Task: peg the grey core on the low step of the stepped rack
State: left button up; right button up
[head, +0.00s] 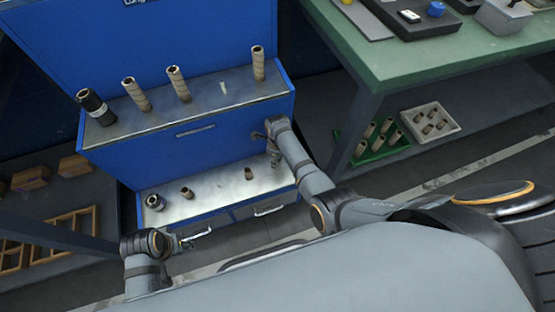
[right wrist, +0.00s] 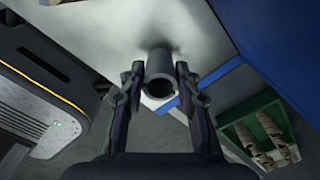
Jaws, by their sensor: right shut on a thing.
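The grey core (right wrist: 161,74) is between the fingertips of my right gripper (right wrist: 160,84) in the right wrist view, its open end facing the camera. In the head view my right gripper (head: 273,158) is shut at the right end of the low step (head: 216,194) of the blue stepped rack (head: 225,142); the core is too small there to make out clearly. Whether it touches the step I cannot tell. My left gripper (head: 200,236) is low in front of the rack, its jaws unclear.
A dark roll (head: 154,202) and short brown cores (head: 187,192) (head: 248,173) stand on the low step. The upper step holds a black roll (head: 94,106), several tall brown cores (head: 178,83) and a bare peg (head: 223,88). A green tray (head: 382,140) lies to the right.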

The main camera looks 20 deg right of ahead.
jog(key=shift+f, duration=0.35)
jog(key=shift+f, duration=0.1)
dwell(0.4)
jog(key=o, duration=1.5)
